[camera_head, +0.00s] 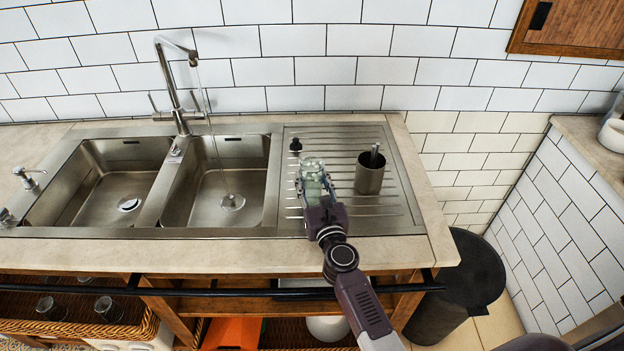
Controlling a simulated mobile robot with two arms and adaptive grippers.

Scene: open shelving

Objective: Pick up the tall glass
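The tall glass (313,169) is clear and greenish. It is over the ribbed metal drainboard, to the right of the sink basins. My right gripper (315,182) comes in from the bottom right and has one finger on each side of the glass. I cannot tell whether the fingers press on it or whether its base rests on the drainboard. The gripper hides the glass's lower part. My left gripper is not in view.
A metal cup (369,176) with a dark utensil stands on the drainboard just right of the glass. A small black item (295,145) is behind it to the left. A faucet (178,85) runs water into the right basin (218,200). A dark bin (462,285) stands at lower right.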

